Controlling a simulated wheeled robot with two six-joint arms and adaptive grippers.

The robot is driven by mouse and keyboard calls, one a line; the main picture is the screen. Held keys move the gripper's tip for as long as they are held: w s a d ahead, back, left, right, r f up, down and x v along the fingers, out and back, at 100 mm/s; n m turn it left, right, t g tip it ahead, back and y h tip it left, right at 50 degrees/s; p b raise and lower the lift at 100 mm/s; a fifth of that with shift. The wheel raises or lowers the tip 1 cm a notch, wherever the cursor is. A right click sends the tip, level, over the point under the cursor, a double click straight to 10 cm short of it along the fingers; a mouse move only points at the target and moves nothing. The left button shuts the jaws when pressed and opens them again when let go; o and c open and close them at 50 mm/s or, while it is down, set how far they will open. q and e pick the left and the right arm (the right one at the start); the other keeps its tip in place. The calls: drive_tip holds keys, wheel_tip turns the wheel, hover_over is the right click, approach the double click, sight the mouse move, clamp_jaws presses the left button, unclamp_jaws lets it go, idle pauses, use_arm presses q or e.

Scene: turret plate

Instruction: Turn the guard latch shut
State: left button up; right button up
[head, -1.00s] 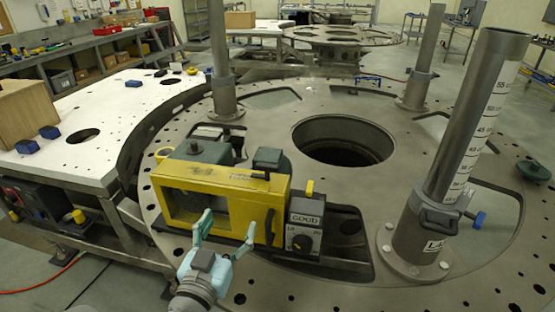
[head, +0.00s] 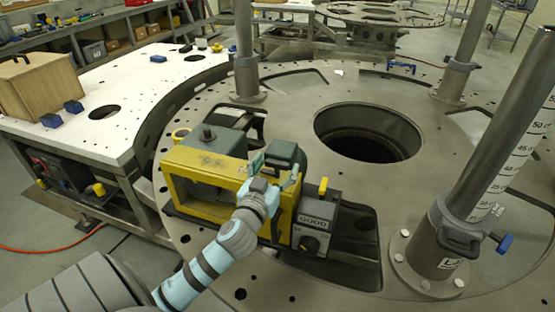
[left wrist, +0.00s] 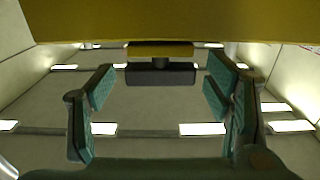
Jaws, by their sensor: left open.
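The yellow guard frame (head: 190,171) stands on the turret plate in the head view. A dark box marked GOOD (head: 318,222) sits at its right end. A small yellow lever (head: 323,186) stands upright on that box; I cannot tell for sure that it is the guard latch. My left gripper (head: 274,171) is open at the frame's top bar, left of the lever. In the left wrist view its fingers (left wrist: 160,105) are spread. A dark bar with a yellow upper part (left wrist: 160,68) shows between them, and a yellow surface (left wrist: 170,22) fills the top.
The plate has a large round hole (head: 368,132) behind the guard. A thick grey post (head: 490,150) with a scale stands at the right, and thinner posts (head: 245,50) stand farther back. A white table (head: 150,85) with a wooden box (head: 40,85) is at the left.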

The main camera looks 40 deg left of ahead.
use_arm(q)
drive_tip(key=shift+x, duration=0.95)
drive_tip(key=shift+s+d, duration=0.1)
drive_tip(key=shift+s, duration=0.25)
drive_tip(key=shift+c, duration=0.4)
drive_tip(key=c, duration=1.1)
use_arm(e)
drive_tip(key=shift+w, duration=0.2)
